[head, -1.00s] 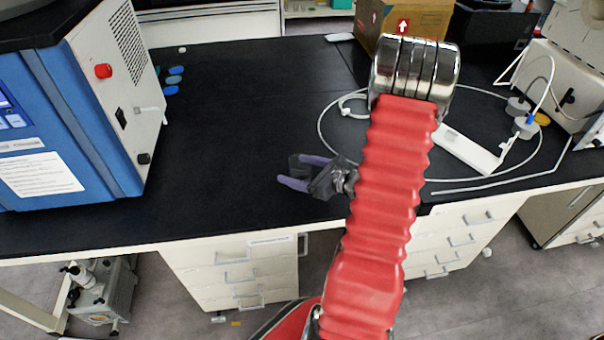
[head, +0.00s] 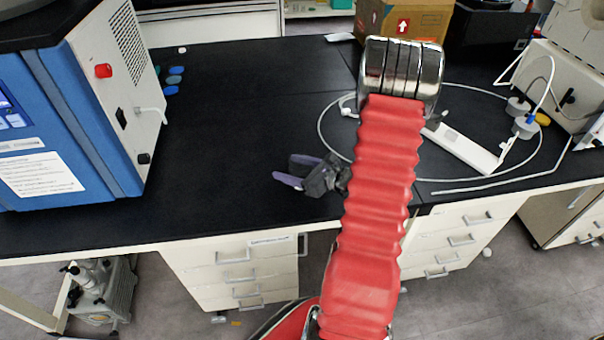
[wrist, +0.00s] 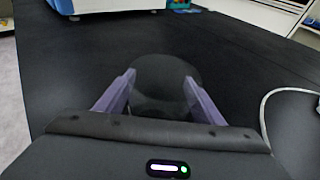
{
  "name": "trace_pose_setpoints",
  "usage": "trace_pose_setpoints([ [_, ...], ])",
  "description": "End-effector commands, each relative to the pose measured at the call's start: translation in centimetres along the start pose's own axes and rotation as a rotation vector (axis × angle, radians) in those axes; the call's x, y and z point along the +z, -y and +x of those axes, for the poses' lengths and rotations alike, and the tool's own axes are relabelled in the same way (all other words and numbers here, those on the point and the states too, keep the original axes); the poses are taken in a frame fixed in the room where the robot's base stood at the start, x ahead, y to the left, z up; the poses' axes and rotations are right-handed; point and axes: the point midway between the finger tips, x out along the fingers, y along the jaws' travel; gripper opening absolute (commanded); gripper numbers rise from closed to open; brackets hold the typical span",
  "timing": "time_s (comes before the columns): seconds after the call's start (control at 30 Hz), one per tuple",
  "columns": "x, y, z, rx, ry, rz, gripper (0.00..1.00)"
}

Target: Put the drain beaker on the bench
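In the head view the beaker (head: 299,163) is only a dark shape between the fingers. I cannot tell whether its bottom touches the bench.
The blue and white freeze dryer (head: 115,90) stands on the left of the bench. A thin white hose (head: 480,184) loops on the right, by a white bracket (head: 465,150). A cardboard box (head: 405,22) is at the back. The bench between dryer and gripper is clear.

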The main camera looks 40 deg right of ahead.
Motion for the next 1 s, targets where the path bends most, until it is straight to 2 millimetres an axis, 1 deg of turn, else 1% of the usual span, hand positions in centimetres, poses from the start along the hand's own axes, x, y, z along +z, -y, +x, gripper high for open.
trace_pose_setpoints([
  [0.03, 0.0, 0.0, 0.0, 0.0, 0.0, 0.0, 0.58],
  [0.07, 0.0, 0.0, 0.0, 0.0, 0.0, 0.0, 0.56],
  [0.5, 0.0, 0.0, 0.0, 0.0, 0.0, 0.0, 0.26],
  [0.77, 0.2, 0.0, -0.1, -0.001, 0.001, -0.001, 0.25],
  [0.87, 0.7, 0.1, -0.2, -0.001, 0.001, -0.002, 0.25],
  [1.0, 1.9, 0.1, -0.6, -0.001, 0.002, -0.004, 0.25],
])
